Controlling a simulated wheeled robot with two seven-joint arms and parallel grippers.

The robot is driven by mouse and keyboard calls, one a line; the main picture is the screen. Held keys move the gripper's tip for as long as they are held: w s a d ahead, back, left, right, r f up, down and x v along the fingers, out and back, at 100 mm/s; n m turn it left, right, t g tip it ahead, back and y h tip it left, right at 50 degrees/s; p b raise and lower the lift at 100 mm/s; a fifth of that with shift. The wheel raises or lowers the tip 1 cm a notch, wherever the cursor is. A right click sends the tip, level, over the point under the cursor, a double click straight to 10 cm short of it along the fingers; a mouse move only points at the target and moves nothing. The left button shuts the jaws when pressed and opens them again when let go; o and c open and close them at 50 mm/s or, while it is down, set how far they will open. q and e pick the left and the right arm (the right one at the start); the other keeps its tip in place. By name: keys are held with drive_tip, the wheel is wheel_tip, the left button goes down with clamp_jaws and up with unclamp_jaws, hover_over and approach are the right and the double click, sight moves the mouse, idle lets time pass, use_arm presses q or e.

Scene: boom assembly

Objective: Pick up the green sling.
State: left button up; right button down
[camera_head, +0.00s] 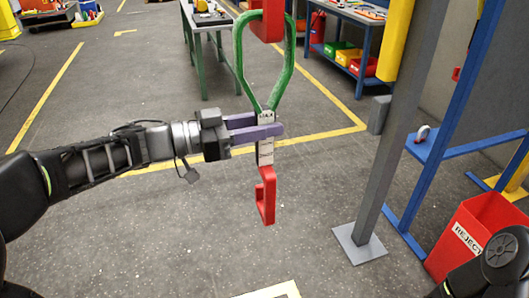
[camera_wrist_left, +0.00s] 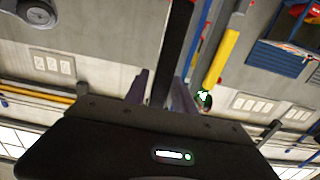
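The green sling (camera_head: 239,62) is upright in mid-air in the head view, a green loop narrowing to a white tag marked MAX. A red hook (camera_head: 266,198) is at its lower end. A red piece (camera_head: 267,24) sits inside the top of the loop, cut off by the picture edge. My left gripper (camera_head: 264,130) has its purple fingers in front of and behind the tag and looks shut on it. In the left wrist view a dark strip fills the space between the fingers (camera_wrist_left: 160,92). My right gripper is out of view.
A grey post (camera_head: 385,165) and blue frame (camera_head: 436,150) stand to the right, with a red REJECT bin (camera_head: 472,232) beside them. Workbenches (camera_head: 205,24) and a shelf with coloured bins (camera_head: 345,57) are behind. The floor around the sling is clear.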

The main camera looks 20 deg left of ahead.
use_arm(q)
clamp_jaws()
idle(0.9)
drive_tip(key=shift+r, duration=0.15)
